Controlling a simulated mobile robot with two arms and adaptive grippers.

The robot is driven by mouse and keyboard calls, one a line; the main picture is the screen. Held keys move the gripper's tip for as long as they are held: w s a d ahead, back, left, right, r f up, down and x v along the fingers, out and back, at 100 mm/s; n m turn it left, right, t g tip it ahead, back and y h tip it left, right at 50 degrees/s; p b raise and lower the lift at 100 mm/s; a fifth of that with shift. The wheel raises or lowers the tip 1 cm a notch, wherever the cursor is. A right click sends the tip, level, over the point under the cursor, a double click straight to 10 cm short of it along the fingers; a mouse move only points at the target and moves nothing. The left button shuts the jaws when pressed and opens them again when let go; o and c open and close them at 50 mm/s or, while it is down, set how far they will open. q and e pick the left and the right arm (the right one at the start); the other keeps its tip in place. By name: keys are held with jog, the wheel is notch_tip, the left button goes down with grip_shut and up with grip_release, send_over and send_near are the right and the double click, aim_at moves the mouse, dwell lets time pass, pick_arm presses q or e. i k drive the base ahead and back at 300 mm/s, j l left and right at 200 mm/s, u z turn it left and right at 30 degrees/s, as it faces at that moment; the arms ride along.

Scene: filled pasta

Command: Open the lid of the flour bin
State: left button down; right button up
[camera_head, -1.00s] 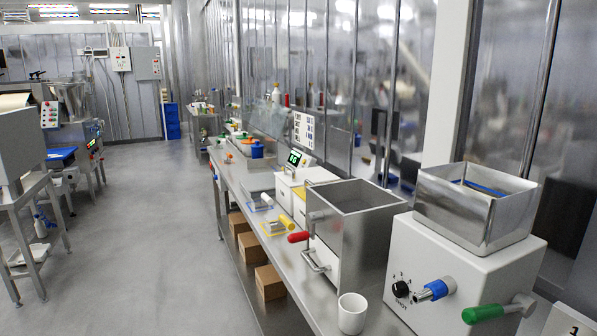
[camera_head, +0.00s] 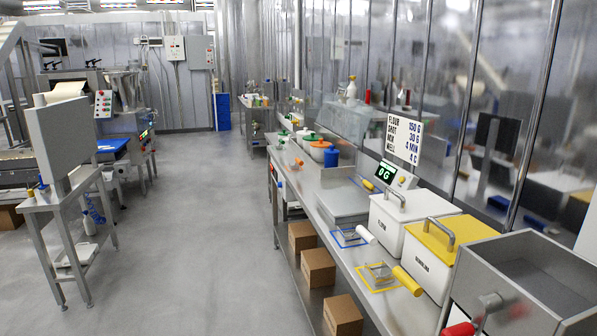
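The flour bin (camera_head: 388,240) is a white box on the long steel bench at the right, with a small dark label on its front. Its white lid (camera_head: 408,209) is on and looks closed, with a grey bar handle (camera_head: 393,196) on top. A similar bin with a yellow lid (camera_head: 437,240) stands beside it on the near side, also closed. Neither of my grippers is in view.
A grey open-topped machine (camera_head: 525,275) with a red handle stands nearer on the bench (camera_head: 345,245). Scoops with white and yellow handles lie on outlined spots before the bins. A scale display (camera_head: 386,173) stands behind. The aisle floor (camera_head: 215,230) at left is clear.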

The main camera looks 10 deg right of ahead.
aim_at(412, 205)
jog(key=i+j+z, duration=0.1)
jog(key=i, duration=0.35)
jog(key=i+j+z, duration=0.1)
jog(key=i, duration=0.3)
jog(key=i+j+z, duration=0.15)
jog(key=i, duration=0.25)
jog(key=i+j+z, duration=0.1)
jog(key=i+j, duration=0.2)
jog(key=i, duration=0.1)
